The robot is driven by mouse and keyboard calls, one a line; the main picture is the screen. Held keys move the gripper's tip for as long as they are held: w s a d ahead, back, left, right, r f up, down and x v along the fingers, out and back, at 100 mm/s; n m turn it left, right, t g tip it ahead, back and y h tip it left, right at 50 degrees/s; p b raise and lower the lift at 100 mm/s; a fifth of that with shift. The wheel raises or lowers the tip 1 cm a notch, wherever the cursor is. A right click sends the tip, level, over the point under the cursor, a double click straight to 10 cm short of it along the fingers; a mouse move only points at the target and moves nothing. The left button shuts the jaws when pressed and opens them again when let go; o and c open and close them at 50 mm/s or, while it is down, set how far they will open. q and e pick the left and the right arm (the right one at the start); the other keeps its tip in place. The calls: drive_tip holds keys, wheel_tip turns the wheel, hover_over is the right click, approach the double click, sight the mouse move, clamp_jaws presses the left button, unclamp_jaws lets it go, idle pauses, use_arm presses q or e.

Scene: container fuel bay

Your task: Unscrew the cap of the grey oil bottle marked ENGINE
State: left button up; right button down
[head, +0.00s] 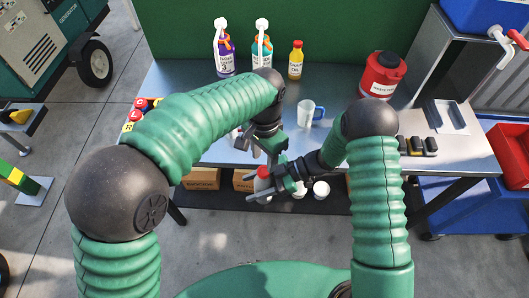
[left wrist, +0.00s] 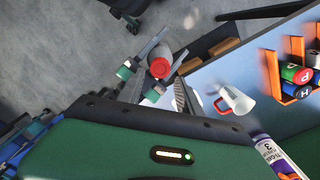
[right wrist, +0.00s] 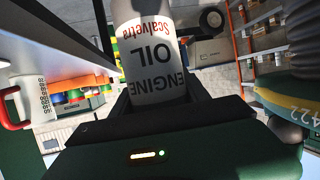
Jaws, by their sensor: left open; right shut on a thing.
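The grey oil bottle has a red cap (left wrist: 160,68). In the right wrist view the bottle (right wrist: 155,60) shows an ENGINE OIL label, and its cap is out of that frame. My right gripper (head: 269,184) is shut on the bottle and holds it in front of the bench's front edge, cap still on. My left gripper (head: 259,148) is open, just above and behind the bottle in the head view. In the left wrist view the red cap lies just beyond its fingers. I cannot tell whether they touch it.
The bench (head: 335,145) carries a pale mug (head: 306,113), several bottles at the back, a red waste container (head: 382,75) and coloured cans (head: 137,112) at left. A white mug with a red handle (left wrist: 237,100) stands near the left gripper. Other white bottles (head: 321,189) show low beside the right gripper.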

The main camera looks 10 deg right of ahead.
sight(264, 169)
use_arm(q)
wheel_tip(264, 169, down, 6)
drive_tip(key=shift+f, duration=0.1)
drive_tip(key=shift+c, duration=0.4)
clamp_jaws()
drive_tip(key=shift+o, duration=1.8)
unclamp_jaws()
